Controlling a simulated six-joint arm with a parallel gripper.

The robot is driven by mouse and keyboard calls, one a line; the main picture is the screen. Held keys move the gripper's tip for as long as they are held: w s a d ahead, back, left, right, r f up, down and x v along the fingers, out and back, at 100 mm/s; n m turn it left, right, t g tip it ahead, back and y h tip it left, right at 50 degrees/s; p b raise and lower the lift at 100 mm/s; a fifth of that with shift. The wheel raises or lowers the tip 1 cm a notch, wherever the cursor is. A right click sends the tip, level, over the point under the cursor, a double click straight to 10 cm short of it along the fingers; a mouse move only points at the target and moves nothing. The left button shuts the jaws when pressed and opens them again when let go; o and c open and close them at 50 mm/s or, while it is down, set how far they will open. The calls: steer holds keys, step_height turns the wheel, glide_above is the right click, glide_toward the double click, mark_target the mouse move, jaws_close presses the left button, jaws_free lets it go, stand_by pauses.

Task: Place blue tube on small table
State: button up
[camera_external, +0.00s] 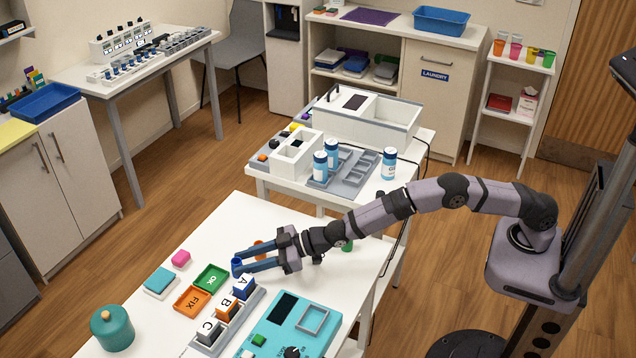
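A small blue tube (237,266) with a round open top stands at the tips of my gripper (243,258), over the white front table (213,243). The two fingers reach left, with a gap between them, and their tips lie right at the tube. I cannot tell whether they press on it or are only around it. The fingers hide part of the tube, and I cannot tell whether it rests on the table. A small white table (524,57) at the back right bears orange, pink, yellow and green cups. A second white table (428,137) stands in the middle.
A green piece (347,246) shows below my arm. OK (211,278) and FIX (192,301) trays, lettered blocks, a teal device (290,325) and a teal jar (112,328) crowd the front. The middle table holds white-capped bottles and a grey rack (345,168).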

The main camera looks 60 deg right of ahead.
jaws_close()
steer(key=shift+r, duration=0.15)
step_height(320, 180, up, 18)
steer(key=p, duration=0.9)
step_height(320, 180, up, 5)
steer(key=p, duration=0.5)
steer(key=shift+r+p, duration=0.1)
steer(key=shift+p, duration=0.3)
